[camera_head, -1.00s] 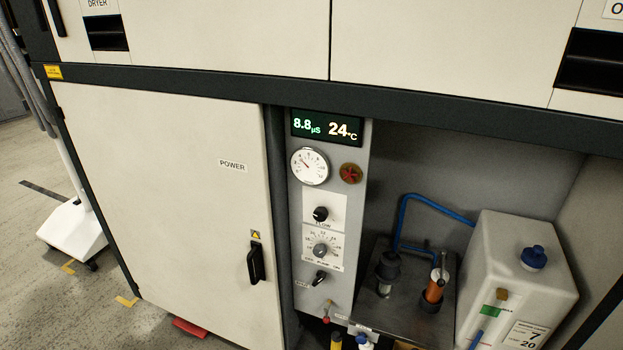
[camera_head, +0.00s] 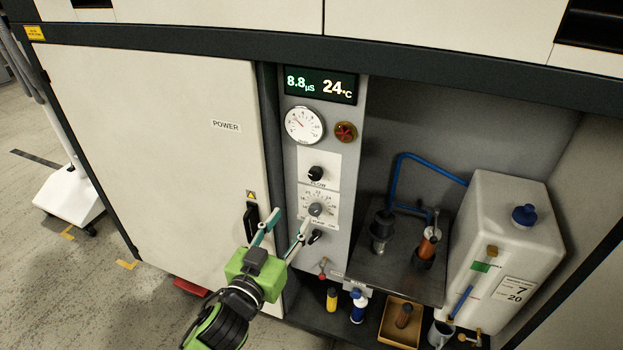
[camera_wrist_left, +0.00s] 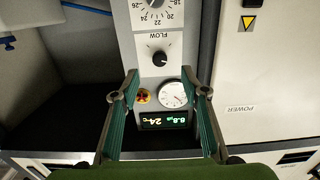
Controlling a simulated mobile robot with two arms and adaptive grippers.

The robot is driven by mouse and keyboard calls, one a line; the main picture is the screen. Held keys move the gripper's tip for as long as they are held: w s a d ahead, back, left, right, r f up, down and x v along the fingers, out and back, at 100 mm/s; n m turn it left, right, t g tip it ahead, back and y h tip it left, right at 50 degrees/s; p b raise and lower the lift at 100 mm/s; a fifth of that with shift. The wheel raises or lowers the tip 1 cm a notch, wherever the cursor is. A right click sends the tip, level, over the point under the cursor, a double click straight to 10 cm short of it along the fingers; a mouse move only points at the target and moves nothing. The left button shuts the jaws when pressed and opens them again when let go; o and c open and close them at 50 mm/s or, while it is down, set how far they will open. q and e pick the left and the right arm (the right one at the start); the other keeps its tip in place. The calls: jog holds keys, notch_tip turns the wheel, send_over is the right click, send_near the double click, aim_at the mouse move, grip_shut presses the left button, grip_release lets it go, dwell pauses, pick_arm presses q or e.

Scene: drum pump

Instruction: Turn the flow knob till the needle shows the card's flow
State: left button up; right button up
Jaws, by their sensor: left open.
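The black flow knob (camera_head: 316,173) sits on a white plate on the grey control panel, above its FLOW label. It also shows upside down in the left wrist view (camera_wrist_left: 160,58). The round white gauge (camera_head: 304,125) with a needle is above the knob; it appears below the knob in the left wrist view (camera_wrist_left: 172,93). A white card (camera_head: 516,291) on the tank carries the numbers 7 and 20. My left gripper (camera_head: 291,217) is open and empty, in front of the panel and below the flow knob in the head view. My right gripper is not in view.
A scaled dial knob (camera_head: 315,209) and a black switch (camera_head: 315,237) lie below the flow knob. A red knob (camera_head: 346,131) is right of the gauge. A door handle (camera_head: 250,224) is left of the panel. A metal tray (camera_head: 400,278) and white tank (camera_head: 500,240) stand at right.

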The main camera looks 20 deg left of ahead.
aim_at(314, 176)
pick_arm(q)
jog(key=w, duration=0.4)
jog(key=w+r+p, duration=0.1)
jog(key=w, duration=0.4)
jog(key=w+d+r+p, duration=0.1)
jog(key=w, duration=0.3)
jog(key=shift+w+r, duration=0.1)
jog(key=shift+w, duration=0.2)
jog(key=c, duration=1.1)
